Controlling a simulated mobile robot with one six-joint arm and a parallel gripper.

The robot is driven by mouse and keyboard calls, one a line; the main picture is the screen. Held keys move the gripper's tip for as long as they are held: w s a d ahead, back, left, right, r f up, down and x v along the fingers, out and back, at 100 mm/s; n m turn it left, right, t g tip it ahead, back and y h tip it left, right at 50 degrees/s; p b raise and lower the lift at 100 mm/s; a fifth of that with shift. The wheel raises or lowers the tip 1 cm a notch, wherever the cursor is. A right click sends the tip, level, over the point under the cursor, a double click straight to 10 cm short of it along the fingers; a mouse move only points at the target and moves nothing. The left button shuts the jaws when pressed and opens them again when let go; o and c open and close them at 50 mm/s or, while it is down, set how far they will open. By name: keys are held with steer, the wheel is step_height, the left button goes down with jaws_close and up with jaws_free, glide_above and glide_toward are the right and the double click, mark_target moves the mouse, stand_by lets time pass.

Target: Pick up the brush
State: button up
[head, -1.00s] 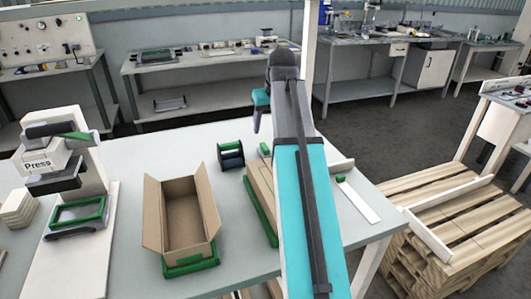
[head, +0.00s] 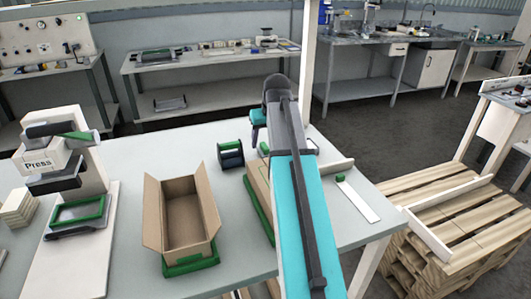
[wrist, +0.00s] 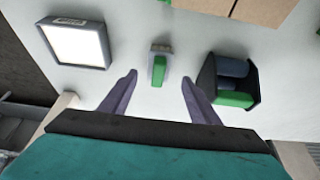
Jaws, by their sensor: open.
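The brush (wrist: 159,66) has a green handle and a greyish head, and lies on the light table top in the wrist view. In the head view a small green part of it (head: 264,148) shows just left of my arm; the rest is hard to make out. My gripper (wrist: 159,78) is open and empty. Its two dark fingers reach to either side of the green handle in the picture, with gaps on both sides. I cannot tell how high the fingertips are above the table. In the head view my arm hides the fingertips.
A dark holder with green parts (wrist: 232,82) stands right of the brush in the wrist view. A bright framed panel (wrist: 76,44) lies left. A cardboard box (wrist: 262,10) is close behind. An open carton (head: 184,218) and a press (head: 62,172) stand left in the head view.

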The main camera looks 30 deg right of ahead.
mark_target(265, 146)
steer(key=shift+f, duration=0.1)
steer(key=shift+x, duration=2.5)
steer(key=shift+d, duration=0.15)
steer(key=c, duration=1.2)
steer(key=shift+r, duration=5.05)
